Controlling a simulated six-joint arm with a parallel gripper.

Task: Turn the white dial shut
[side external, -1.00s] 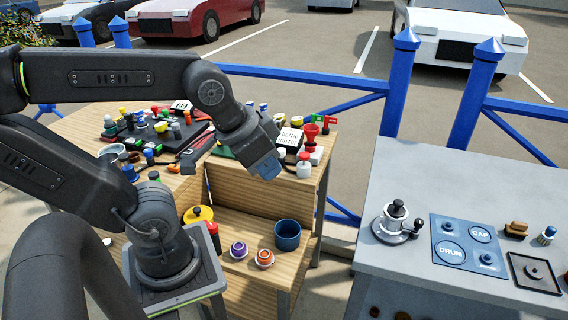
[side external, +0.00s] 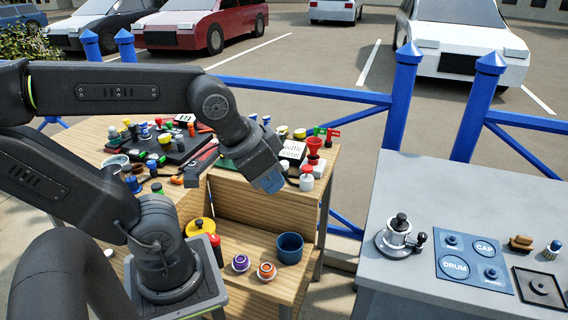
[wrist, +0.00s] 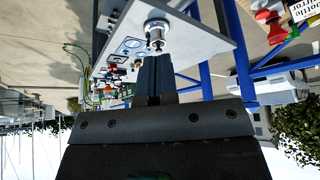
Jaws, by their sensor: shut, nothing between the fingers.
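My gripper (side external: 270,180) hangs above the front right part of the wooden bench (side external: 240,184), pointing down and to the right. In the wrist view its blue-grey fingers (wrist: 154,72) are together with nothing between them. I cannot tell for sure which item is the white dial. A small white fitting with a red top (side external: 306,180) stands on the bench just right of my gripper, apart from it. A white piece under a red funnel (side external: 314,147) stands behind it. Neither shows clearly in the wrist view, and their turned positions cannot be read.
A grey table (side external: 500,185) at right holds a silver winch (side external: 397,238) and a blue panel (side external: 470,262). The winch also shows in the wrist view (wrist: 156,30). Many small items crowd the bench. A blue pot (side external: 289,247) and round fittings stand on its lower shelf.

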